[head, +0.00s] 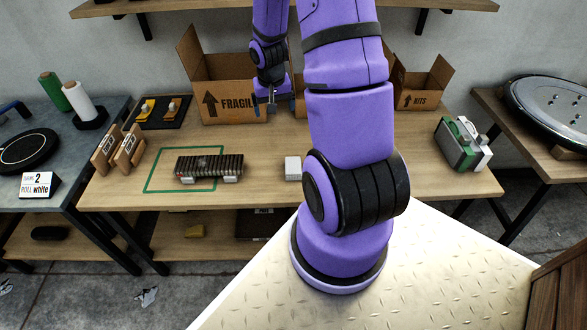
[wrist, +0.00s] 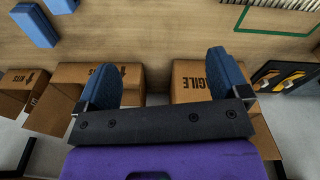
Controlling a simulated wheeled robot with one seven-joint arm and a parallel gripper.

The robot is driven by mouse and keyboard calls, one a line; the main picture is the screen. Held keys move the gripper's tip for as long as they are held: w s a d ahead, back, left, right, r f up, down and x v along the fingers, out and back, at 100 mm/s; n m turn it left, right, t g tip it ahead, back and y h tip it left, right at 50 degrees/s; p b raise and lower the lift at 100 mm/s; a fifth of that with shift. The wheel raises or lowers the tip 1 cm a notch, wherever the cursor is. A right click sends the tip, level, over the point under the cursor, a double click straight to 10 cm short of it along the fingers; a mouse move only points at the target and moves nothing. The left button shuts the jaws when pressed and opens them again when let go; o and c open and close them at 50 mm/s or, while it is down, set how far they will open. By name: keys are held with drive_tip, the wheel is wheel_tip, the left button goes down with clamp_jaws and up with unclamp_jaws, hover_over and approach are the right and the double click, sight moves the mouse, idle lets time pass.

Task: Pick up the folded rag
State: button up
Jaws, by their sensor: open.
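My gripper (head: 271,97) hangs over the back of the wooden table (head: 262,185), in front of the FRAGILE carton. In the wrist view my gripper (wrist: 164,72) is open, its two blue pads wide apart with nothing between them. I cannot clearly pick out the folded rag. Blue oblong things (wrist: 36,25) lie on the table at the upper left of the wrist view, apart from my gripper; I cannot tell whether one is the rag. My arm hides part of the table in the head view.
The FRAGILE carton (head: 222,102) and KITS carton (head: 416,88) stand at the back. A small white box (head: 293,168) is near the front edge.

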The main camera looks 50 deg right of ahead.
drive_tip(key=m+y, duration=0.1)
drive_tip(key=m, duration=0.1)
approach(294, 165)
drive_tip(key=shift+w+d+g, duration=0.2)
drive_tip(key=shift+d+g, duration=0.05)
drive_tip(key=shift+g, duration=0.15)
drive_tip(key=shift+f, duration=2.85)
drive_tip(key=shift+w+a+f, duration=0.1)
drive_tip(key=shift+f, duration=1.2)
drive_tip(key=shift+w+a+f, duration=0.1)
drive_tip(key=shift+w+f, duration=0.05)
drive_tip(key=shift+f, duration=1.2)
drive_tip(key=c, duration=1.1)
drive_tip(key=shift+o, duration=0.2)
drive_tip(key=shift+r, duration=0.2)
